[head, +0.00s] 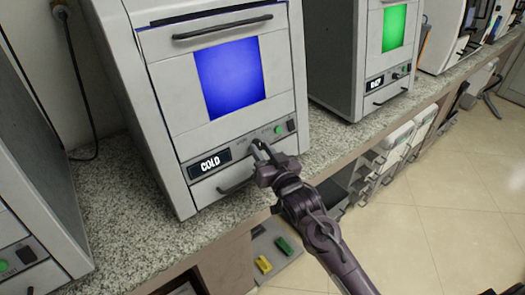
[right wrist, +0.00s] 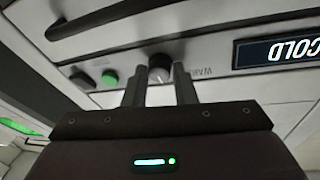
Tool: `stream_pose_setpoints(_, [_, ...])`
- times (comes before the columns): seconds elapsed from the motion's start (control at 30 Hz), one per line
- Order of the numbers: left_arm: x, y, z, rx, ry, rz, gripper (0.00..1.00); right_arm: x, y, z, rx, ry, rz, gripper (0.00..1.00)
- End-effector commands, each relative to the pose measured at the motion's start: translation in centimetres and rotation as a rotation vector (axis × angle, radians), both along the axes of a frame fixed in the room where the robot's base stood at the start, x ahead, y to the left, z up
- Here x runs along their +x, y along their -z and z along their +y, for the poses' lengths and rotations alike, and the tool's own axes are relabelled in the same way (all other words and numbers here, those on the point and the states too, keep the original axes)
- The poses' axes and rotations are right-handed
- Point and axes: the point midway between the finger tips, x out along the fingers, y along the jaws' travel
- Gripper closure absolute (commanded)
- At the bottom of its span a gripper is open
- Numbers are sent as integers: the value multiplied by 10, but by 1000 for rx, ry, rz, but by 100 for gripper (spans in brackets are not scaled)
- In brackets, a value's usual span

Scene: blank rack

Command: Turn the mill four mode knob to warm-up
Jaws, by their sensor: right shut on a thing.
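A grey mill (head: 160,85) with a blue-lit window stands on the counter, and its display (head: 210,163) reads COLD. That display also shows upside down in the right wrist view (right wrist: 285,52). The mode knob (right wrist: 159,66) is round, with a pale mark on its face, and sits between the display and a green button (right wrist: 109,77). A partly readable "WARM" label is beside it. My right gripper (head: 262,150) is at the front panel, its fingers (right wrist: 159,84) shut on the mode knob. My left gripper is out of view.
A pull handle (head: 222,27) runs above the window, and a lower handle (head: 237,186) is near my right gripper. A second machine (head: 335,50) with a green window stands to the right. The counter (head: 125,215) is clear in front of the mill.

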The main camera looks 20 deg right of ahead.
Motion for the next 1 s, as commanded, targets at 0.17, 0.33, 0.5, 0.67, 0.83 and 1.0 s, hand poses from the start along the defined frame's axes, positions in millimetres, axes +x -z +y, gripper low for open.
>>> stream_pose_setpoints(0.17, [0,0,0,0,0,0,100,0,0,-1,-82,-20,-29,98])
stream_pose_setpoints(0.33, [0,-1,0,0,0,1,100,1,1,-3,-206,-48,-74,98])
stream_pose_setpoints(0.5, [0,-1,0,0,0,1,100,1,1,-4,-353,-83,-128,98])
stream_pose_setpoints(0.67, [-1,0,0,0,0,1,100,2,2,-5,-493,-116,-179,98])
stream_pose_setpoints(0.83, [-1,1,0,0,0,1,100,2,2,-6,-634,-148,-232,98])
stream_pose_setpoints(1.0, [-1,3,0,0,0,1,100,3,2,-7,-754,-177,-275,98])
